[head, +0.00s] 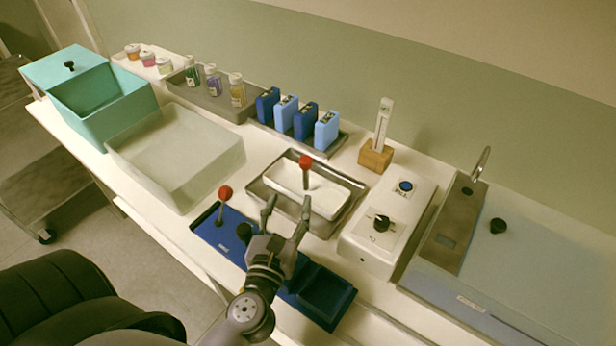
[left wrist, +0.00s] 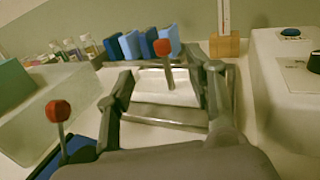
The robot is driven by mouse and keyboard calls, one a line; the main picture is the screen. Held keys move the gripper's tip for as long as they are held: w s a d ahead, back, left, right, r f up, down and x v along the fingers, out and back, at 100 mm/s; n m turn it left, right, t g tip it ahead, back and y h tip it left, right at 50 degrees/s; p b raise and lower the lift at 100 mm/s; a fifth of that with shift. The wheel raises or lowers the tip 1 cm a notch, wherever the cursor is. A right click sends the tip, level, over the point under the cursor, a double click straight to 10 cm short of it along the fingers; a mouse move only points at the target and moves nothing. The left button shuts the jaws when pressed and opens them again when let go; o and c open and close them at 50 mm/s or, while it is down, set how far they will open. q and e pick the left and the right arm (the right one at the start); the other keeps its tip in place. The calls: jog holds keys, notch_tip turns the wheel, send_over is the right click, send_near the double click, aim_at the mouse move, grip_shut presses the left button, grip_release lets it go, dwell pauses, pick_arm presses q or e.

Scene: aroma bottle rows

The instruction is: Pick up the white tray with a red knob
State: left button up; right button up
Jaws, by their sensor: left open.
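The white tray (head: 326,199) with a red knob (head: 305,162) on an upright metal stem sits inside a grey metal tray (head: 346,178) in the middle of the counter. In the left wrist view the white tray (left wrist: 150,80) and its red knob (left wrist: 161,47) show ahead, between the fingers. My left gripper (head: 289,203) is open and empty, in front of the white tray on its near side. In the left wrist view its fingers (left wrist: 165,88) stand apart on either side of the knob's stem. My right gripper is not in view.
A blue tray (head: 216,234) with another red knob (head: 225,192) lies nearer, beside my left gripper. A white box with a black dial (head: 378,223) stands right. A translucent bin (head: 176,158) and teal box (head: 105,101) stand left.

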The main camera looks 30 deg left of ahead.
pick_arm(q)
jog(key=p, duration=0.2)
send_near(304, 164)
jog(key=w+r, duration=0.1)
jog(key=x, duration=0.5)
jog(key=shift+w+a+f+p, duration=0.1)
jog(key=shift+w+a+p, duration=0.15)
jog(key=shift+w+p, duration=0.1)
jog(key=x, duration=0.3)
jog(key=f+x, duration=0.1)
jog(key=x, duration=0.1)
jog(key=shift+d, duration=0.1)
jog(key=shift+r, duration=0.1)
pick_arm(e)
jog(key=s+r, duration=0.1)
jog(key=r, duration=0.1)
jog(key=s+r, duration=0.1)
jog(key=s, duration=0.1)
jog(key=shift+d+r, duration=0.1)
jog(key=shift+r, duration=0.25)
pick_arm(q)
grip_shut()
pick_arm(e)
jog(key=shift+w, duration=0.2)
